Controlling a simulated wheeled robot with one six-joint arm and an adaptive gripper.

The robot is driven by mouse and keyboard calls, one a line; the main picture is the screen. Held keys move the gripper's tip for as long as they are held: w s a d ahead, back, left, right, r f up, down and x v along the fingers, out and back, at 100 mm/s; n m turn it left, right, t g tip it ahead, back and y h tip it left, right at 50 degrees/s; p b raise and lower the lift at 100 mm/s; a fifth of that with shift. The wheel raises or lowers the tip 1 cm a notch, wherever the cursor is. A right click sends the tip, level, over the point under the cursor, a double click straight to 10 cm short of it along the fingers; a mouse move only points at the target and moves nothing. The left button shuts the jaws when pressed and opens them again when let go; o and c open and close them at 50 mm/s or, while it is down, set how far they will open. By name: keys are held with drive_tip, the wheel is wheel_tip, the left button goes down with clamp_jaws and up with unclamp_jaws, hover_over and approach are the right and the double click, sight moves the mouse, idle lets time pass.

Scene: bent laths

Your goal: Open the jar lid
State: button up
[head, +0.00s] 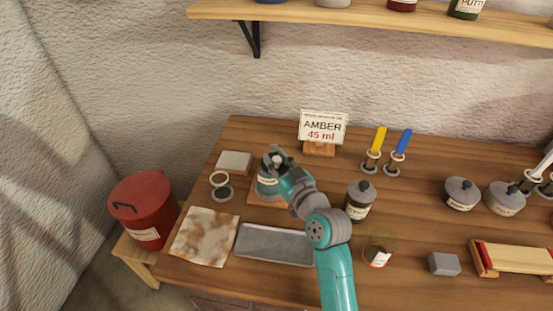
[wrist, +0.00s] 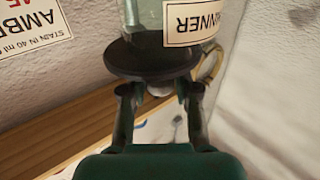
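A glass jar (head: 267,186) with a white label stands on a small wooden board at the back left of the bench. In the wrist view the jar (wrist: 150,14) appears upside down, its label ending in "INNER". My gripper (wrist: 159,95) is at the lid, one finger on each side of the knob, with gaps showing between. In the head view my gripper (head: 277,157) covers much of the lid.
An AMBER 45 ml sign (head: 323,127) stands behind and right. A dark lidded jar (head: 358,203) is to the right, a grey tray (head: 273,245) in front. A ring-topped stand (head: 221,187) and a pale block (head: 234,162) are close on the left.

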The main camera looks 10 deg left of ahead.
drive_tip(key=shift+o, duration=0.7)
drive_tip(key=shift+r, duration=0.1)
drive_tip(key=v, duration=1.2)
